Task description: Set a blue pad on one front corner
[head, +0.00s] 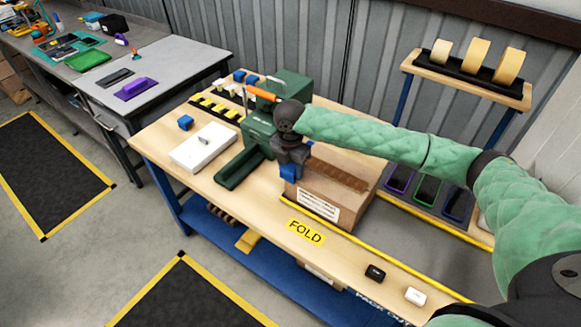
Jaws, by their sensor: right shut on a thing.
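A brown cardboard carton (345,190) with a white printed label sits on the wooden workbench, a darker brown strip running along its top. My right gripper (290,165) is pointed down at the carton's left end. It is shut on a blue pad (288,173), which is at the carton's upper left corner; the gripper partly hides it, and I cannot tell whether it touches the carton. Another blue pad (186,122) lies on the bench to the left. My left gripper is not in view.
Left of the carton are a green machine (258,130) and a white box (203,147). A yellow FOLD label (305,232) marks the front edge. Black and white small items (375,273) lie at front right. Tape rolls (475,55) stand on a shelf behind.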

